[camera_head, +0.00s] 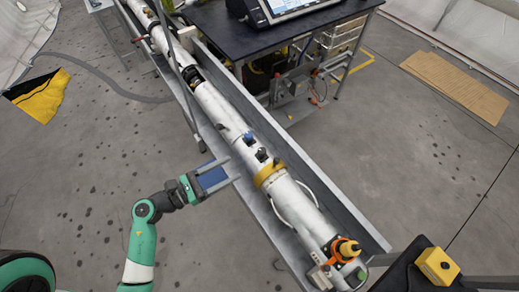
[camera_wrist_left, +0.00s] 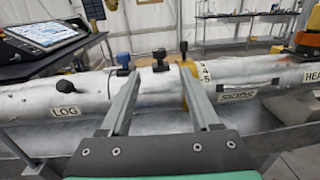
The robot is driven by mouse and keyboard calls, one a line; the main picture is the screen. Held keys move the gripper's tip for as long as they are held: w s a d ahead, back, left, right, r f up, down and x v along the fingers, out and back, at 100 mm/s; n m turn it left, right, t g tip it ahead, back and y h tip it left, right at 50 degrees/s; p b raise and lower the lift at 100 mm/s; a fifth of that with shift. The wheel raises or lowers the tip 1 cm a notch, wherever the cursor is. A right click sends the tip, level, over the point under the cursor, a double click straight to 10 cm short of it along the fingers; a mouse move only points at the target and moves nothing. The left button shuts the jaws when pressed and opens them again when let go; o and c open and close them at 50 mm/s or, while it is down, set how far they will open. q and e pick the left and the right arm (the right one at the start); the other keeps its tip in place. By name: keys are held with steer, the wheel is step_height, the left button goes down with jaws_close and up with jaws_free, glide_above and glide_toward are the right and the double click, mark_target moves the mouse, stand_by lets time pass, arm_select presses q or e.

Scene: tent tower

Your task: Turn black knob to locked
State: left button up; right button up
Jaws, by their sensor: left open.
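A white tube (camera_head: 212,103) lies in a long grey trough, with small knobs along its top. A black knob (camera_head: 262,154) sits between a blue knob (camera_head: 249,138) and a yellow band (camera_head: 268,173). In the left wrist view this black knob (camera_wrist_left: 160,58) stands upright beyond the fingertips, right of the blue knob (camera_wrist_left: 123,60). Another black knob (camera_wrist_left: 65,87) is farther left, above a "LOG" label. My left gripper (camera_head: 234,168) is open and empty, apart from the knobs, at the trough's near side. Its fingers (camera_wrist_left: 161,72) point toward the middle black knob. I cannot read any lock marking.
The trough's metal side wall (camera_head: 335,215) runs along the tube. A dark table (camera_head: 275,35) with a monitor (camera_head: 290,8) stands behind. An orange-and-black fitting (camera_head: 345,249) is at the tube's near end. Floor left of the trough is mostly clear.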

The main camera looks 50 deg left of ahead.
mark_target(258, 154)
arm_select(q)
steer(key=w, duration=0.3)
steer(key=w+d, duration=0.1)
steer(key=w, duration=0.7)
steer(key=shift+w+d, duration=0.2)
steer(key=shift+d, duration=0.2)
jaws_close()
